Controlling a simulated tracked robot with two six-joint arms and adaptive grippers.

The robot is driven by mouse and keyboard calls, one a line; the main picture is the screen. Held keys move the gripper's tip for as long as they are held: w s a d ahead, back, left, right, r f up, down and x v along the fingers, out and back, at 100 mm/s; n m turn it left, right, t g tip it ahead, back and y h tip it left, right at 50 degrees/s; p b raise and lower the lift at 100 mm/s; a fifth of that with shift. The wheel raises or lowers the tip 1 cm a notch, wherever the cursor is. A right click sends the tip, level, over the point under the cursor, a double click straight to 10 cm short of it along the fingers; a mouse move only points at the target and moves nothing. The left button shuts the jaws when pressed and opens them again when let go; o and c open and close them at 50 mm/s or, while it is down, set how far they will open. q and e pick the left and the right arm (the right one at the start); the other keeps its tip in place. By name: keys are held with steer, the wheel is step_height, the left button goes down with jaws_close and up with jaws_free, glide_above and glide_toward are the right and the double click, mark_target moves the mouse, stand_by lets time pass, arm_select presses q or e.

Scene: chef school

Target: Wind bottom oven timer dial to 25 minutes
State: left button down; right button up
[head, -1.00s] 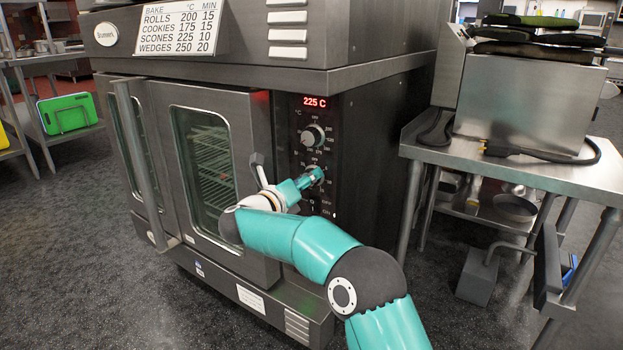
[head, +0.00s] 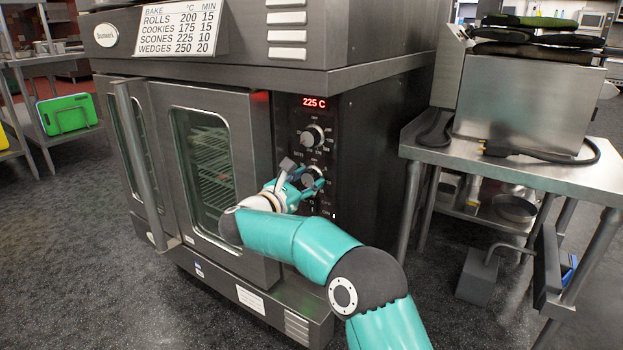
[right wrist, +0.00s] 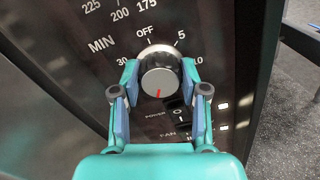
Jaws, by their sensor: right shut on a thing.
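The bottom timer dial (right wrist: 160,75) is a round silver knob marked MIN on the oven's dark control panel. Its red pointer points almost straight down, slightly to the left. OFF is above it, 5 and 10 are to its right and 30 is to its left; the lower numbers are hidden. My right gripper (right wrist: 160,82) is shut on the dial, with one finger on each side. In the head view, my right gripper (head: 304,179) covers part of the dial. My left gripper is not in view.
The temperature dial (head: 312,136) sits above, under a red display (head: 314,103) reading 225 C. The oven door handle (head: 140,165) stands out at the left. Power and fan switches (right wrist: 180,114) lie just below the timer dial. A steel table (head: 530,172) stands to the right.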

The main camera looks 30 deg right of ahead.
steer(key=m, duration=0.4)
steer(key=shift+w+a, duration=0.15)
steer(key=shift+a, duration=0.05)
steer(key=shift+m, duration=1.8)
steer(key=o, duration=1.1)
steer(key=shift+f, duration=0.15)
steer(key=shift+o, duration=0.2)
steer(key=shift+d, duration=0.1)
steer(key=v, duration=1.2)
